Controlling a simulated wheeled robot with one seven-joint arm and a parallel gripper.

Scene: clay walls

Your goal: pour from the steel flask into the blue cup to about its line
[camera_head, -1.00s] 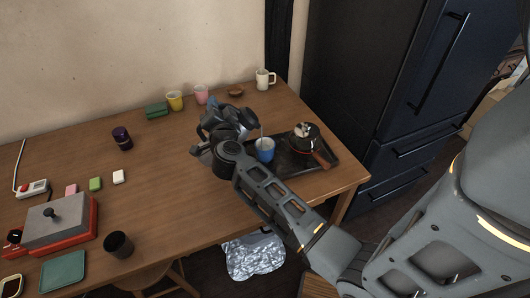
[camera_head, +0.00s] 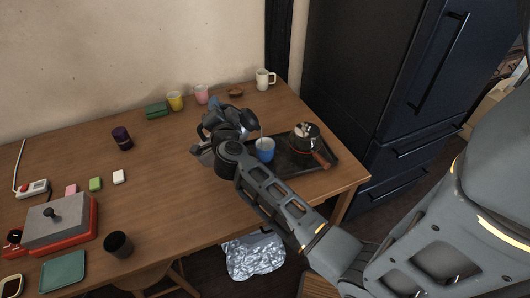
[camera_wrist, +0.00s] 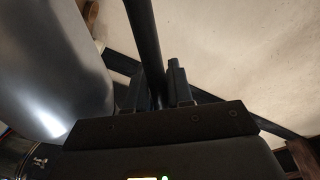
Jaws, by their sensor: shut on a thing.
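The blue cup (camera_head: 265,151) stands upright on the left part of a dark tray (camera_head: 298,170) in the head view. A thin pale stream shows just above its mouth. The cup's line and the level inside are too small to tell. My gripper (camera_head: 226,126) is up and left of the cup. In the wrist view, my gripper (camera_wrist: 157,86) is shut on a dark bar-like handle beside the smooth body of the steel flask (camera_wrist: 52,70). My arm and gripper hide most of the flask in the head view.
A pot (camera_head: 304,134) with a wooden handle stands right of the cup on the tray. A white mug (camera_head: 263,80), pink cup (camera_head: 201,95) and yellow cup (camera_head: 175,101) stand along the back.

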